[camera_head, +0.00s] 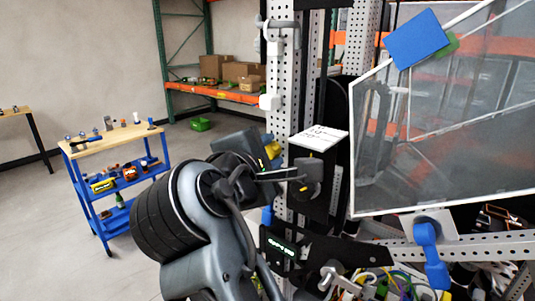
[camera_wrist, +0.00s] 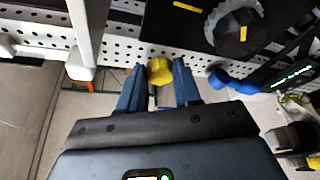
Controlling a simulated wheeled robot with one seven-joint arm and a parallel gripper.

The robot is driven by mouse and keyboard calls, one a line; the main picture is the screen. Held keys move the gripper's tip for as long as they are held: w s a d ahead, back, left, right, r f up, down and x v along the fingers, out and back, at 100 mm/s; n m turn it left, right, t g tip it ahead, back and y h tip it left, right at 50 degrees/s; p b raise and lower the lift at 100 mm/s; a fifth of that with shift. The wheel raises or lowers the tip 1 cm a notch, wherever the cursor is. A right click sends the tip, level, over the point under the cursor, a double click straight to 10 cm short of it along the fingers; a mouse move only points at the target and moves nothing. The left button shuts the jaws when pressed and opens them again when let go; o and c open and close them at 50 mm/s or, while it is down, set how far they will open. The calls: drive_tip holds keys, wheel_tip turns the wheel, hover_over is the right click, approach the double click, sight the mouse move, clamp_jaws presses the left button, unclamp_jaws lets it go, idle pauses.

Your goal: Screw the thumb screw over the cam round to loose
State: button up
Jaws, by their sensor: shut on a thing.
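A yellow knob-like piece, which looks like the thumb screw (camera_wrist: 160,71), sits between the two blue fingers of my gripper (camera_wrist: 158,84) in the wrist view. The fingers are closed on its sides. In the head view the thumb screw (camera_head: 272,150) shows as a small yellow patch beside the perforated post, with my gripper (camera_head: 266,147) at it from the left. Its shaft and what lies behind it are hidden. A round black knob with a yellow mark and a grey scalloped rim (camera_wrist: 238,28) is up and right of the fingers; I cannot tell if it is the cam.
A perforated metal post (camera_head: 281,110) stands right beside my gripper. A white-topped plate (camera_head: 319,138) juts out nearby, and a mesh panel (camera_head: 450,120) fills the right. A blue cart (camera_head: 97,151) stands at the left, with open floor around it.

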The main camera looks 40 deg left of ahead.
drive_tip(key=n, duration=0.1)
drive_tip(key=n+h, duration=0.1)
drive_tip(key=n+g+h, duration=0.1)
drive_tip(key=n, duration=0.1)
drive_tip(key=shift+a+r, duration=0.2)
drive_tip(key=shift+a, duration=0.05)
drive_tip(key=shift+a+n+g+h, duration=0.2)
drive_tip(key=shift+n+g+h, duration=0.2)
drive_tip(key=shift+n+h, duration=0.8)
drive_tip(key=shift+n, duration=0.3)
drive_tip(key=o, duration=1.1)
drive_tip(key=shift+c, duration=0.2)
drive_tip(key=b+v, duration=0.1)
drive_tip(key=v, duration=0.6)
drive_tip(key=shift+s+r, duration=0.2)
drive_tip(key=shift+s, duration=0.15)
drive_tip(key=shift+d, duration=0.1)
